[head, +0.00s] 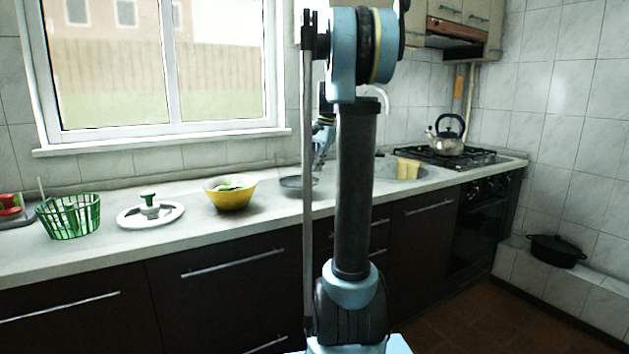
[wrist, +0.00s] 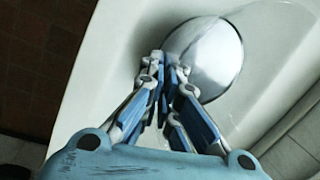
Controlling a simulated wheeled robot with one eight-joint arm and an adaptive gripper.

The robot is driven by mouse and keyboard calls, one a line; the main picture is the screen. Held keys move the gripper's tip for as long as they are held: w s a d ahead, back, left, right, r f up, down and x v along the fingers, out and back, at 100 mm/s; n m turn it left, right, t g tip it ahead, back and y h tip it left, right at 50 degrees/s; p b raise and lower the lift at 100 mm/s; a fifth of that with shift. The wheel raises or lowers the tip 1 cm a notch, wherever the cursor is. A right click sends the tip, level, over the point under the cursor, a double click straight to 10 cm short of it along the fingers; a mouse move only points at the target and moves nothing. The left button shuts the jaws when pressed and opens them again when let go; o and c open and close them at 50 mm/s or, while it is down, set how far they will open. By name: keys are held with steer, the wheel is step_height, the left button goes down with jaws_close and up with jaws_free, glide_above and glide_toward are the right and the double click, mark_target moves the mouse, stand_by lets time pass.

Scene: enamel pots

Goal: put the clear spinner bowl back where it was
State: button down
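I cannot surely make out a clear spinner bowl in either view. A green slotted basket (head: 69,216) and a white lid with a green knob (head: 150,212) stand on the left of the counter. A shallow, round grey dish (head: 298,184) lies on the counter below my gripper (head: 322,145). In the wrist view, a shiny round thing (wrist: 215,55), seemingly that dish, lies beyond the fingertips. My gripper (wrist: 172,62) has its fingers drawn together, with nothing visible between them. My arm hides part of the counter.
A yellow bowl with green contents (head: 230,193) stands left of the dish. A kettle (head: 444,136) stands on the stove. A black pot (head: 556,250) is on the right ledge.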

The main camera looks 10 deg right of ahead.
steer(key=shift+d+x, duration=0.2)
steer(key=shift+x, duration=0.85)
steer(key=shift+d+x, duration=0.2)
steer(key=shift+x, duration=0.85)
steer(key=shift+s+f, duration=0.15)
steer(key=shift+s, duration=0.05)
steer(key=c, duration=1.8)
jaws_free()
steer(key=v, duration=1.2)
steer(key=s+a+f+n+h, duration=0.1)
steer(key=s+a+f+n, duration=0.2)
steer(key=s+f, duration=0.5)
steer(key=s+a+f+n, duration=0.3)
steer(key=s+f, duration=0.1)
steer(key=s, duration=0.8)
steer(key=s+a+f+n+t+h, duration=0.1)
steer(key=s+f+n, duration=0.3)
steer(key=s+f, duration=1.1)
step_height(320, 180, down, 3)
steer(key=shift+s+a+f+n, duration=0.15)
steer(key=shift+s+a+n, duration=0.05)
steer(key=shift+s+n, duration=0.2)
